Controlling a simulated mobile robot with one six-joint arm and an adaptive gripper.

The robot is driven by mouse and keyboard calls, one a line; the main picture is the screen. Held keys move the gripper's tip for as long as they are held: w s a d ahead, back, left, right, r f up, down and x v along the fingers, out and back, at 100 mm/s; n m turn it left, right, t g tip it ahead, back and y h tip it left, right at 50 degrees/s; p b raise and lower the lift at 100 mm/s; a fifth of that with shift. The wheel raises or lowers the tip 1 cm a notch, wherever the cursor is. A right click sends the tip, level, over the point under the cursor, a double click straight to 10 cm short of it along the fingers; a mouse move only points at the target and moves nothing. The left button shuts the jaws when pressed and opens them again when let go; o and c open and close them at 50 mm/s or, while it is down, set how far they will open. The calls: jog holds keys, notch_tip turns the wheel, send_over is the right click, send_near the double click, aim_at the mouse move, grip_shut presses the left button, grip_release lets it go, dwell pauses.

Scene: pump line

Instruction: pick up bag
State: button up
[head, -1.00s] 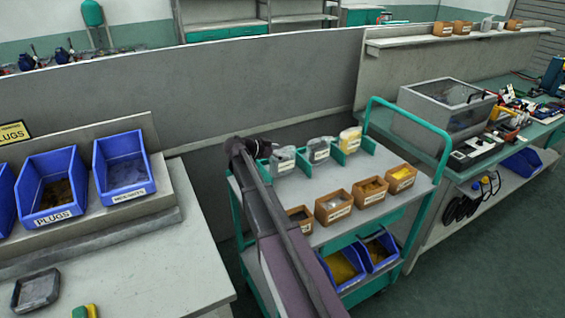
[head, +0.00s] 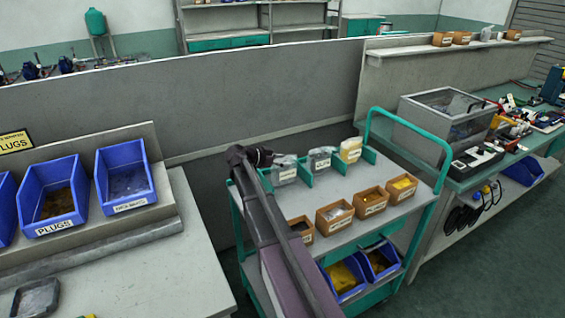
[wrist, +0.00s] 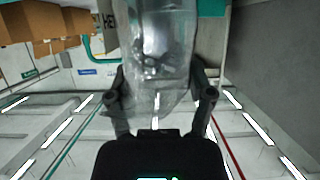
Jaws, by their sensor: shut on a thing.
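A clear plastic bag with small grey parts (head: 284,170) is at the left end of the back row on the cart, beside a teal divider. It also shows in the wrist view (wrist: 165,35), upright between my fingers. My gripper (head: 264,158) reaches in from the left and is shut on this bag; in the wrist view its fingers (wrist: 160,88) lie on both sides of it. I cannot tell whether the bag touches the cart. Another grey bag (head: 319,160) and a yellow bag (head: 350,149) stand to its right between dividers.
The teal-framed cart (head: 340,192) carries several labelled orange boxes (head: 334,214) in front of the bags, with blue bins (head: 344,278) below. A grey partition (head: 260,90) stands behind. A bench with blue bins (head: 125,178) is at left, another bench with a clear-lidded box (head: 440,120) at right.

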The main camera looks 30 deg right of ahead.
jog(key=shift+r+p, duration=4.5)
jog(key=shift+r, duration=0.2)
jog(key=shift+d, duration=0.15)
jog(key=shift+s+d, duration=0.25)
jog(key=shift+d, duration=0.3)
